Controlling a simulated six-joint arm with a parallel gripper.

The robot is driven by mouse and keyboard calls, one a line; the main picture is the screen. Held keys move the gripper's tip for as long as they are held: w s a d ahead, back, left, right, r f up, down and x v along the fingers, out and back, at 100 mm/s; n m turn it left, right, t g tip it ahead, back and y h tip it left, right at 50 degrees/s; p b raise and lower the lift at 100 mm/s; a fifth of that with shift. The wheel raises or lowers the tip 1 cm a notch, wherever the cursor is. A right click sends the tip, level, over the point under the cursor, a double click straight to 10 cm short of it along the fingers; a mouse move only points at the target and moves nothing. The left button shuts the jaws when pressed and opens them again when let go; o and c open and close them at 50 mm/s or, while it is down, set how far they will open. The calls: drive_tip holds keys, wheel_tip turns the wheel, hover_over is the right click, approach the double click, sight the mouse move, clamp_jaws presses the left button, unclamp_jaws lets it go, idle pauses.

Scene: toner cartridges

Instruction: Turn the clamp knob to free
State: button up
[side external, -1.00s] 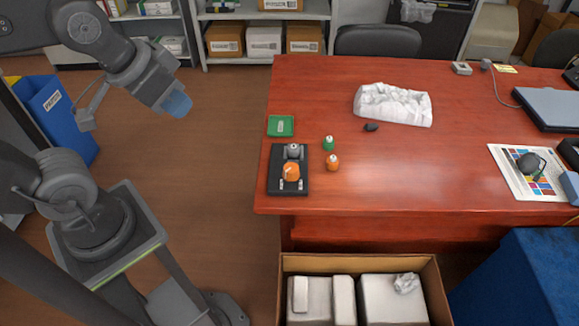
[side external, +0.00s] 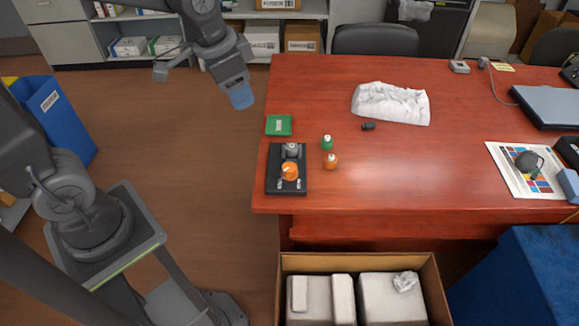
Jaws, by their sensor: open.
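The clamp knob (side external: 290,171) is orange with a pale pointer mark. It sits on a black base plate (side external: 273,160) near the left edge of the red-brown table, with small pale marks by its lower side. The lettering on these marks is too small to read. A grey round part (side external: 291,149) stands behind the knob on the same base. My gripper (side external: 241,98), with a blue end, is in the air to the upper left of the base, apart from the knob. It is open and empty; its fingers are hard to make out.
A green tray (side external: 278,125) lies behind the base. A green-topped bottle (side external: 327,142) and an orange bottle (side external: 331,161) stand just right of it. A small dark piece (side external: 368,127) and a crumpled white bag (side external: 391,103) lie farther back. The table's front middle is clear.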

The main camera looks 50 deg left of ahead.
drive_tip(key=shift+o, duration=1.1)
drive_tip(key=w+f+m+g, duration=0.1)
drive_tip(key=w+f+m, duration=0.1)
drive_tip(key=w+f, duration=0.5)
drive_tip(key=shift+w+m+g, duration=0.3)
drive_tip(key=shift+w+g, duration=0.1)
drive_tip(key=m+g, duration=0.1)
drive_tip(key=m, duration=0.2)
approach(290, 167)
drive_tip(key=f, duration=1)
drive_tip(key=shift+w+a+f, duration=0.1)
drive_tip(key=shift+w, duration=0.1)
drive_tip(key=shift+c, duration=0.5)
drive_tip(key=c, duration=0.8)
drive_tip(key=shift+n, duration=0.3)
